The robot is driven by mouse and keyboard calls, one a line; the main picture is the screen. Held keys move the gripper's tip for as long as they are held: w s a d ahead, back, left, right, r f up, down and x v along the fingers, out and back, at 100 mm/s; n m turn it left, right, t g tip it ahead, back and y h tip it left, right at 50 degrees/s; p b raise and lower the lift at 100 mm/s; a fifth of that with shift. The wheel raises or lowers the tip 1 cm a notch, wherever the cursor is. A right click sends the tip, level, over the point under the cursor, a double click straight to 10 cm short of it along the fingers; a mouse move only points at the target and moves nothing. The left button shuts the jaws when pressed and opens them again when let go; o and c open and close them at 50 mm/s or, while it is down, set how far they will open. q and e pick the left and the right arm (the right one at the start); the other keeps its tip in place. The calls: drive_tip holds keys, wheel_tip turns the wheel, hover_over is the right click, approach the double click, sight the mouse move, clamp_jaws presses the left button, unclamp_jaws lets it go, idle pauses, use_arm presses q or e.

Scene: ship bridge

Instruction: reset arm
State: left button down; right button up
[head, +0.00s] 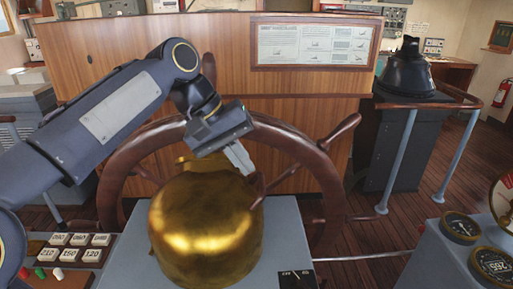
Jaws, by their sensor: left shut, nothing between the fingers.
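My left arm comes in from the left and bends down over the helm. My left gripper (241,160) is shut and empty, its fingers pointing down to the right. In the picture it lies just above the upper right of a round brass housing (205,215); I cannot tell whether it touches it. Behind the housing stands a dark wooden ship's wheel (330,190), partly hidden by the housing and my arm. My right gripper is not in view.
A wooden console (190,40) with a framed notice (315,44) stands behind the wheel. A black instrument (406,72) stands at the right behind a grey railing (402,160). Dials (493,264) sit at the lower right, a button panel (75,247) at the lower left. Planked floor shows at the right.

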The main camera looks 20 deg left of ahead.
use_arm(q)
drive_tip(key=s+a+f+m+t+y+b, duration=0.1)
drive_tip(key=s+a+f+b, duration=0.1)
drive_tip(key=s+f, duration=0.7)
drive_tip(key=s+a+f+m+t+b, duration=0.1)
drive_tip(key=s+a+f+t+b, duration=0.1)
drive_tip(key=s+f, duration=0.8)
wheel_tip(320, 180, down, 7)
drive_tip(key=shift+s+a+r+t+y, duration=0.15)
drive_tip(key=shift+s+a+t+y, duration=0.2)
drive_tip(key=shift+a, duration=0.35)
drive_tip(key=shift+w, duration=0.1)
